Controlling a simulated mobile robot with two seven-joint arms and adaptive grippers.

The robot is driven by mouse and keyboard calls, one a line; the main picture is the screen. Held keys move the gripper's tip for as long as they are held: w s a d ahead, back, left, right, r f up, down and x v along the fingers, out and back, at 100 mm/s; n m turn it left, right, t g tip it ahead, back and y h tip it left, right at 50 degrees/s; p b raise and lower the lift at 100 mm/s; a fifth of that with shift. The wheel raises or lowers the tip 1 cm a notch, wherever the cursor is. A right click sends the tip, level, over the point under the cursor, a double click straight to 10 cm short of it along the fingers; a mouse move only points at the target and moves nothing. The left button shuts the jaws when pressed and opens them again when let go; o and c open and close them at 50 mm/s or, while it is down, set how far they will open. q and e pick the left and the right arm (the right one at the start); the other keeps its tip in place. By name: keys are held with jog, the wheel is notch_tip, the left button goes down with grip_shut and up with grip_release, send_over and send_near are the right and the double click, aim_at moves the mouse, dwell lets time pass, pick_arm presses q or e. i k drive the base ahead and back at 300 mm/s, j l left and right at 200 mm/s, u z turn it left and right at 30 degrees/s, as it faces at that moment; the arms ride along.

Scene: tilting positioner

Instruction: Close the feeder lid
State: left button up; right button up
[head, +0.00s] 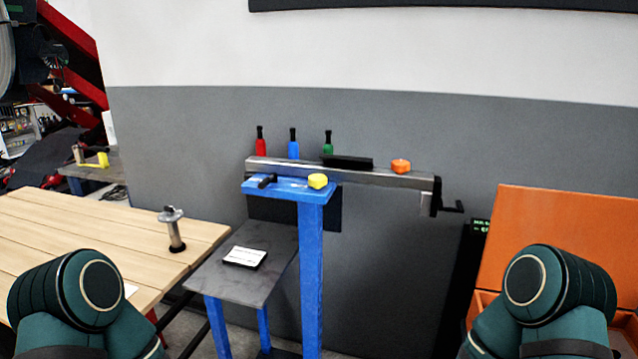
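An orange box (484,302) stands at the right edge, and it appears to be the feeder. Its flat orange lid (570,235) is raised, standing up at the back of the box. The front and inside of the box are mostly hidden behind my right arm. Only dark green links of my two arms show, at the lower left and lower right. Neither gripper is in view.
A blue stand (312,270) carries a metal beam (300,169) with a crank (452,207) at its right end. Several small bottles stand behind the beam. A wooden table (90,235) is at the left. A dark device with a green display (481,225) stands beside the box.

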aim_at(602, 230)
jog(key=l+z, duration=0.1)
jog(key=z, duration=0.7)
jog(key=i+l+z, duration=0.1)
jog(key=z, duration=0.3)
jog(key=l+z, duration=0.1)
jog(key=z, duration=0.3)
jog(key=j, duration=0.15)
jog(key=i+z, duration=0.1)
jog(key=i, duration=0.2)
